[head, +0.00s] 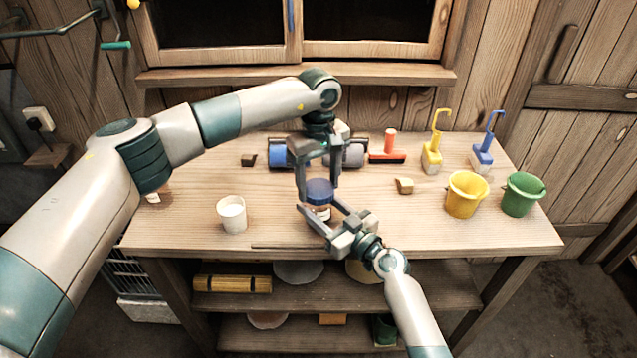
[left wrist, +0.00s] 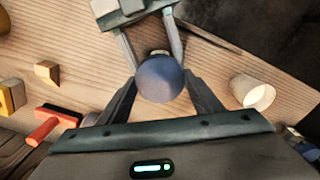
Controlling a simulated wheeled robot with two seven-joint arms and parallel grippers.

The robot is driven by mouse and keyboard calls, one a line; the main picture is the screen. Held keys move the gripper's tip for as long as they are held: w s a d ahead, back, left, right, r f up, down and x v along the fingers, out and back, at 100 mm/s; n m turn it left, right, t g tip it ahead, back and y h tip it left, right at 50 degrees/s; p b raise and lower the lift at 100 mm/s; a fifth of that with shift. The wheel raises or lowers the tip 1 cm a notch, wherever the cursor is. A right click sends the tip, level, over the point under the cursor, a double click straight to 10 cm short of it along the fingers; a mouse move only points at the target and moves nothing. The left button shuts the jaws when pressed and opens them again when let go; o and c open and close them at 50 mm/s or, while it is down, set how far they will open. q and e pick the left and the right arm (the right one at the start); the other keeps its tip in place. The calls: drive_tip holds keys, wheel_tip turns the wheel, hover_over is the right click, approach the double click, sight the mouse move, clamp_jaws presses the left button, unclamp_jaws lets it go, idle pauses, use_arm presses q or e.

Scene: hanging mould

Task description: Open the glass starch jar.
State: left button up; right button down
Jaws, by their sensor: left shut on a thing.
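The glass starch jar (head: 320,213) stands upright near the middle of the workbench, with a pale label and a round blue lid (head: 319,188). The lid shows from above in the left wrist view (left wrist: 160,79) and hides most of the jar there. My left gripper (head: 319,186) reaches down from above and is shut on the lid, one finger on each side. My right gripper (head: 320,207) comes from the front right, below the left one, with its fingers closed around the jar body. The lid appears to sit on the jar; I see no gap.
A white cup (head: 232,214) stands left of the jar. A yellow bucket (head: 466,195) and green bucket (head: 522,194) stand at the right.

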use_arm(q)
drive_tip(key=n, duration=0.8)
drive_tip(key=shift+n, duration=0.3)
drive_tip(key=n, duration=0.8)
drive_tip(key=shift+n, duration=0.3)
drive_tip(key=n, duration=0.4)
drive_tip(key=shift+r, duration=0.1)
drive_tip(key=n, duration=0.4)
drive_tip(key=shift+n, duration=0.3)
drive_tip(key=n, duration=0.8)
drive_tip(key=shift+n, duration=0.3)
